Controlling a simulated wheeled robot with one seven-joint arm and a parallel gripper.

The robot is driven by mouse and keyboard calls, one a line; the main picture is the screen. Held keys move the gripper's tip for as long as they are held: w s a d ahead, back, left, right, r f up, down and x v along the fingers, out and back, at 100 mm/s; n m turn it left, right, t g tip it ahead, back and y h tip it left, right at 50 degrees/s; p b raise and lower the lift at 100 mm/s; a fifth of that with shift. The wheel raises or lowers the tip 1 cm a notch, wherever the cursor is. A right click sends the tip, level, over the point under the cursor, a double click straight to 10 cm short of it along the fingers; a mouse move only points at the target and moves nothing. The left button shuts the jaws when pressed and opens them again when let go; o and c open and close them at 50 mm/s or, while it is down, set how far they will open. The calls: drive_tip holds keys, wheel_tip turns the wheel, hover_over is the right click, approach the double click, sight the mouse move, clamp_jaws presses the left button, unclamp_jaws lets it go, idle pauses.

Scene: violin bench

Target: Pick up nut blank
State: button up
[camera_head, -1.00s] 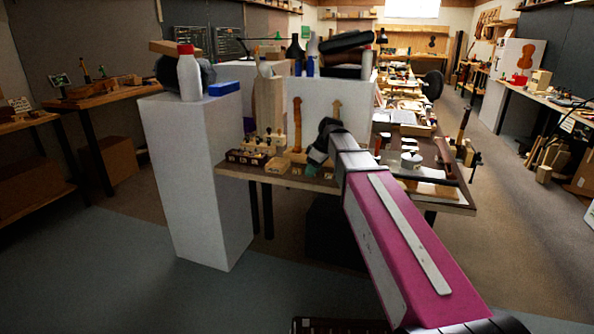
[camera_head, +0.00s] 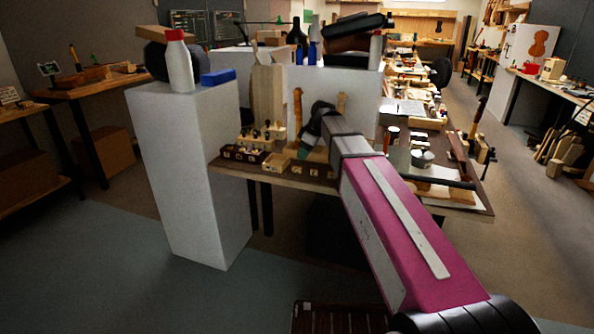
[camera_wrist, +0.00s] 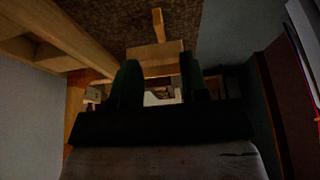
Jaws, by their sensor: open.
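My gripper (camera_head: 306,148) hangs over the near edge of the bench (camera_head: 290,181), among small wooden boxes. Its two dark green fingers (camera_wrist: 158,82) stand apart in the wrist view, with no object visibly held. A pale wooden block (camera_wrist: 155,60) shows just beyond and between the fingertips. A small whitish piece (camera_wrist: 160,97) shows in the gap between the fingers, dim and partly hidden by the dark gripper body. I cannot tell which of these, if either, is the nut blank. In the head view I cannot make out the nut blank.
A tall white pedestal (camera_head: 195,170) stands left of the bench, holding a white bottle with a red cap (camera_head: 180,65) and a blue box (camera_head: 218,77). A dark box of small parts (camera_head: 243,154) sits at the bench's left. Pots (camera_head: 422,158) and tools crowd its right.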

sight(297, 167)
drive_tip(key=shift+x, duration=3.4)
drive_tip(key=shift+a, duration=0.1)
drive_tip(key=shift+c, duration=0.3)
clamp_jaws()
